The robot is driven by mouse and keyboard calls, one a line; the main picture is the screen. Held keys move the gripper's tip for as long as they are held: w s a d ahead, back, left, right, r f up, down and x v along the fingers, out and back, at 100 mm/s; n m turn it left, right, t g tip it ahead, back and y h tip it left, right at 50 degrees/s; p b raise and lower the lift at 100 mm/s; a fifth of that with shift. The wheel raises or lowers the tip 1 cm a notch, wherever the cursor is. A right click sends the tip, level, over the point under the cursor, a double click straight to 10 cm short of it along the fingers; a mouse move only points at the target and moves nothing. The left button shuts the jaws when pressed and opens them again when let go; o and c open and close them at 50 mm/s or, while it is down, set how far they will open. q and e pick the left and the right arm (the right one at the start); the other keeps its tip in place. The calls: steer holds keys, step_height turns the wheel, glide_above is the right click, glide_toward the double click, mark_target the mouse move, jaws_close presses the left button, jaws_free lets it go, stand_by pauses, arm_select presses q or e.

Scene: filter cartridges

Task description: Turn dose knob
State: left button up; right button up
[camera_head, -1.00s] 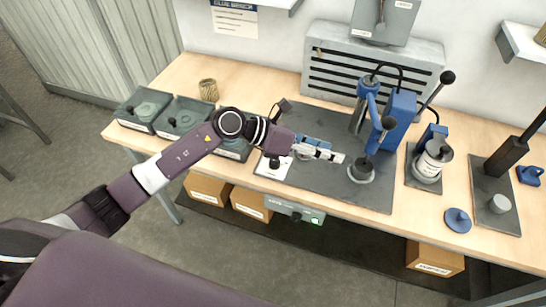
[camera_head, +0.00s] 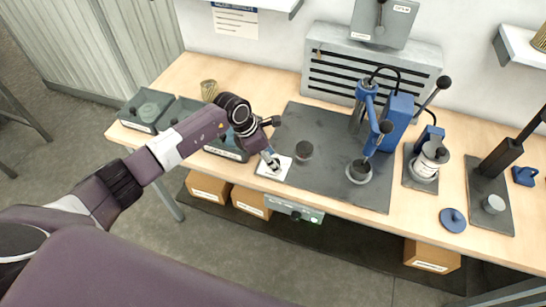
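A control panel (camera_head: 310,216) with a green section is fixed under the table's front edge. A small dark knob (camera_head: 296,215) shows on it, and I cannot read its setting. My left gripper (camera_head: 271,162) points down over a white card (camera_head: 275,173) near the table's front edge, above and to the left of the panel. It is apart from the knob. Its fingers are small and partly hidden by the wrist, so I cannot tell whether they are open. My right gripper is not in view.
A dark round piece (camera_head: 304,150) sits on the grey mat (camera_head: 320,177), right of my gripper. A blue press (camera_head: 396,118) with a cup (camera_head: 359,171) stands further right. Dark trays (camera_head: 147,109) are at the left. Cardboard boxes (camera_head: 251,203) lie below the table.

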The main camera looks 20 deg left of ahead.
arm_select(q)
steer(key=shift+d+f, duration=0.15)
steer(key=shift+f, duration=0.25)
steer(key=shift+c, duration=0.4)
steer(key=c, duration=1.1)
steer(key=shift+w+f+m+b, duration=0.1)
steer(key=shift+f+m+b, duration=0.15)
steer(key=shift+b, duration=0.45)
steer(key=m+g+b, duration=0.1)
steer(key=m+b, duration=0.3)
steer(key=b, duration=0.4)
steer(key=m+g+h+b, duration=0.1)
steer(key=m+b, duration=0.3)
steer(key=b, duration=0.4)
steer(key=shift+w+g, duration=0.2)
steer(key=shift+g, duration=0.4)
steer(key=shift+r+m+g+b, duration=0.25)
steer(key=shift+m+g+b, duration=0.05)
steer(key=shift+m+b, duration=0.85)
steer(key=o, duration=1.2)
